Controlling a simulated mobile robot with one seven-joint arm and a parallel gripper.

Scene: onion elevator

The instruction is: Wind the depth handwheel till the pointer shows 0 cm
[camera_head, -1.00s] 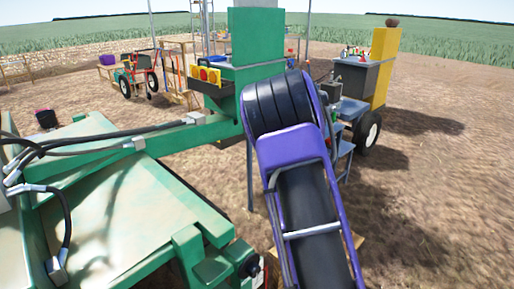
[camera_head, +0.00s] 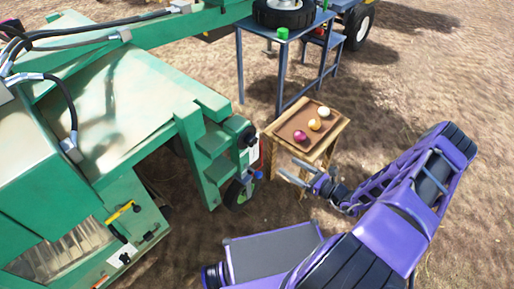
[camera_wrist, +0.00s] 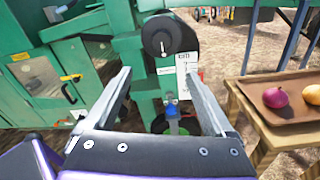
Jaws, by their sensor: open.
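The black round handwheel (camera_wrist: 162,36) is on the green machine, at the top middle of the wrist view. It also shows in the head view (camera_head: 247,135). A white scale plate (camera_wrist: 186,64) sits just below it; its marks and the pointer are too small to read. My gripper (camera_wrist: 158,74) is open and empty, its two fingers spread below the handwheel in the picture and apart from it. In the head view my gripper (camera_head: 299,172) is to the right of the machine and points left towards it.
A wooden stand (camera_head: 337,138) bears a brown tray (camera_head: 293,128) with three onions, close to my gripper. A blue metal table (camera_head: 283,52) stands behind. A blue knob (camera_wrist: 172,109) and a small wheel (camera_head: 240,193) are below the handwheel. A yellow handle (camera_head: 120,212) is at lower left.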

